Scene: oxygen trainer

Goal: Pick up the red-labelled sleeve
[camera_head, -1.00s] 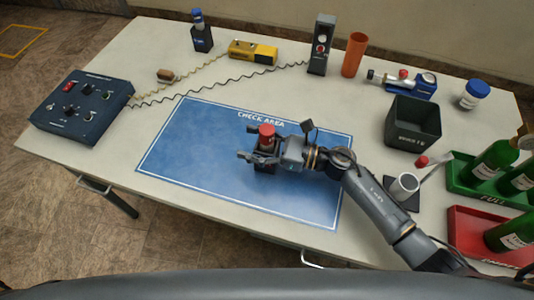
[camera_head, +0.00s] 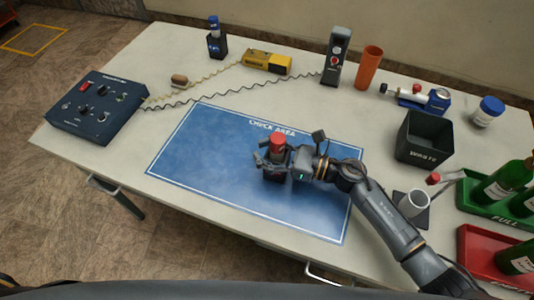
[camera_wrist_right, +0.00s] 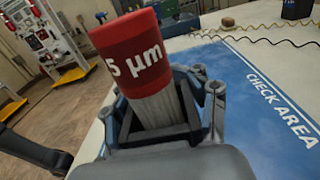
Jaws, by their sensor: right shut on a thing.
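The red-labelled sleeve (camera_head: 277,142) stands upright in a dark holder (camera_head: 272,177) on the blue check area mat. In the right wrist view the sleeve (camera_wrist_right: 130,48) shows a red band marked "5 µm" above a pale ribbed lower part, with the dark holder's square rim around that part. My right gripper (camera_head: 278,158) comes in from the right and is shut, its fingers on either side of the sleeve below the red band. The lower end of the sleeve is hidden in the holder. My left gripper is not in view.
A blue-topped sleeve in a dark holder (camera_head: 216,44) stands at the back left. The mat's left half (camera_head: 205,150) is clear.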

